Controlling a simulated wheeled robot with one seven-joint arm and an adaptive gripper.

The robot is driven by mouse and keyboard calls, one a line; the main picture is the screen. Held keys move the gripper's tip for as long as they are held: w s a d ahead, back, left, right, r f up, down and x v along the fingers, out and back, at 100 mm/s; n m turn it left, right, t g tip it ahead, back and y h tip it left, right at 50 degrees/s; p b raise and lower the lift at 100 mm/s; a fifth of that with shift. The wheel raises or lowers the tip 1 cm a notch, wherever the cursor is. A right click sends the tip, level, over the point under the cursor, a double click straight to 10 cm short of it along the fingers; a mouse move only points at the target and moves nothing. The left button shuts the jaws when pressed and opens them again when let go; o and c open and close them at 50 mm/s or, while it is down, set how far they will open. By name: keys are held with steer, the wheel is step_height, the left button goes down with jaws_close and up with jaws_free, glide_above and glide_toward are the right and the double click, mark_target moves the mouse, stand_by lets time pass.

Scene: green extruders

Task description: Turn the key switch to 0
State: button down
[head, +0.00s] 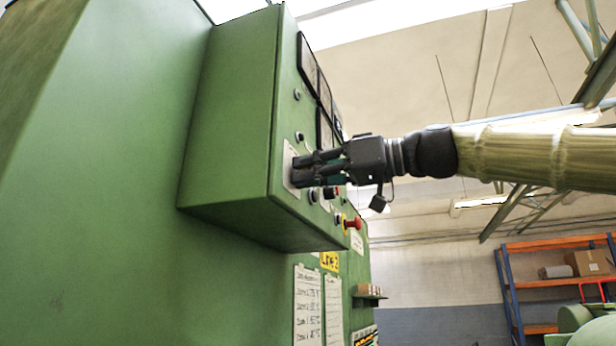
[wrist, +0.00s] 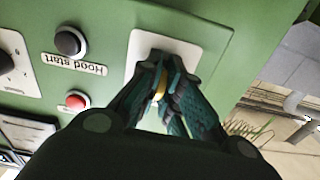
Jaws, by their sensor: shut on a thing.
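My gripper (head: 304,170) reaches in from the right to the front face of the green control box (head: 232,150) in the head view. In the wrist view my gripper (wrist: 160,75) has its fingers closed at a pale plate (wrist: 141,46) on the green panel. A small brass-coloured piece, which I take for the key of the key switch (wrist: 161,82), shows between the fingers. The fingers hide most of the switch, and I cannot read its position or any marks around it.
A black button (wrist: 70,41) labelled "Hood start" and a red button (wrist: 77,100) sit beside the plate. In the head view a red emergency knob (head: 354,223) sticks out below my gripper. Orange shelving (head: 556,246) stands at the far right.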

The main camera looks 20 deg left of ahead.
steer(key=shift+f+n, duration=0.1)
steer(key=shift+n, duration=0.2)
steer(key=c, duration=1.6)
jaws_free()
steer(key=shift+d, duration=0.15)
steer(key=d, duration=1.1)
steer(key=shift+s+d, duration=0.15)
steer(key=shift+d, duration=0.25)
